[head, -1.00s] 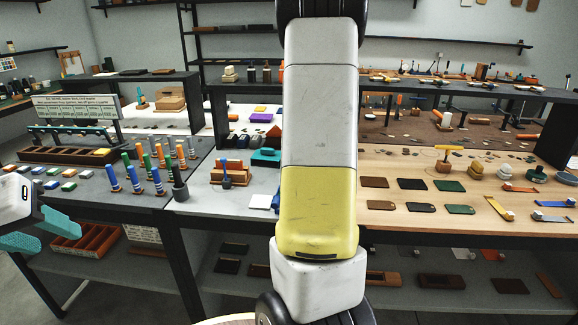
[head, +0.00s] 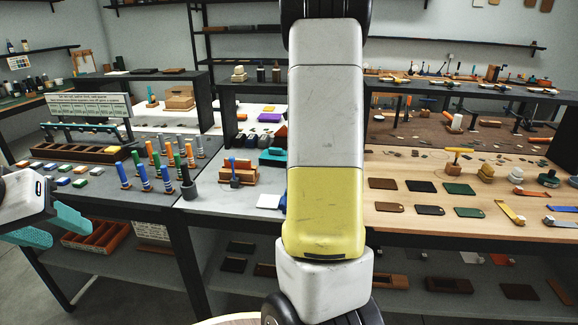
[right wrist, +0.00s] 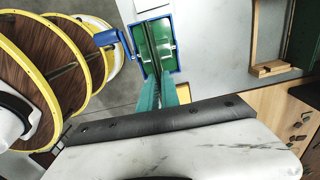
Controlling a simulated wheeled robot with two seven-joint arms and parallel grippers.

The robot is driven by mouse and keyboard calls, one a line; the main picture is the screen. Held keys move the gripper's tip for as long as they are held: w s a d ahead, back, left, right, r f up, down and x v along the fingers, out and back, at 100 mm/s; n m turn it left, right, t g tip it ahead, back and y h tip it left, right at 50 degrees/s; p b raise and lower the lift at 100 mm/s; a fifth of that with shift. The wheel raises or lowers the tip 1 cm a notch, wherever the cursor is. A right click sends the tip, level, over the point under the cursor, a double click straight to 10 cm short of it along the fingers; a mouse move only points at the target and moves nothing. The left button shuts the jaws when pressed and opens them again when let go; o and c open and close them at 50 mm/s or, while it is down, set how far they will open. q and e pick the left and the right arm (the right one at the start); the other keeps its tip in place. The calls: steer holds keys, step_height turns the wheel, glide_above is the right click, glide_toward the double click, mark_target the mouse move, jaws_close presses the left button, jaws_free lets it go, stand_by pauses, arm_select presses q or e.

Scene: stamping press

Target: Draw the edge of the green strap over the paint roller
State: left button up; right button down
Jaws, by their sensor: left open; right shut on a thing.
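My left gripper (head: 50,228) is open and empty at the left edge, in front of the grey bench.
Round wooden discs with yellow rims (right wrist: 48,65) fill the left of the right wrist view. A wooden bench (head: 400,222) at right holds flat leather pieces and coloured straps. Several striped-handled tools (head: 145,178) stand on the grey bench. A white card (head: 268,201) lies beside my right arm.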

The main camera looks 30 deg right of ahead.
steer(key=shift+w+a, duration=0.1)
steer(key=shift+a, duration=0.05)
steer(key=shift+w+a, duration=0.85)
steer(key=shift+a, duration=0.3)
steer(key=shift+w, duration=0.1)
steer(key=shift+w+a, duration=0.45)
steer(key=shift+a, duration=0.15)
steer(key=shift+w+a, duration=0.4)
steer(key=shift+a, duration=0.2)
steer(key=shift+a, duration=0.1)
steer(key=shift+w+a, duration=0.95)
steer(key=shift+a, duration=0.25)
